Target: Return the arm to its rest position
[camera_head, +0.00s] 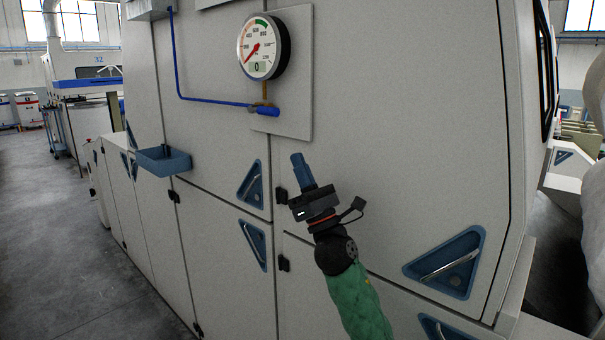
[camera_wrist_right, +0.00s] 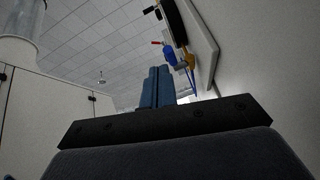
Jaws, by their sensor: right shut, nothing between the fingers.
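My right gripper (camera_head: 301,172) is in front of the grey machine cabinet (camera_head: 400,110), below the gauge. Its blue fingers are together and hold nothing. They point up and slightly left. In the right wrist view the shut fingers (camera_wrist_right: 158,86) point up past the black gripper body. The green-sleeved right forearm (camera_head: 357,300) comes in from the bottom. The fingers look apart from the cabinet, but the exact gap cannot be told. My left gripper is not in view.
A round gauge (camera_head: 263,46) is on a plate above the gripper, with a blue valve (camera_head: 266,111) and thin blue pipe below it. A blue tray (camera_head: 163,161) juts out at left. Recessed triangular handles (camera_head: 446,264) mark the doors. Open floor (camera_head: 50,240) lies left.

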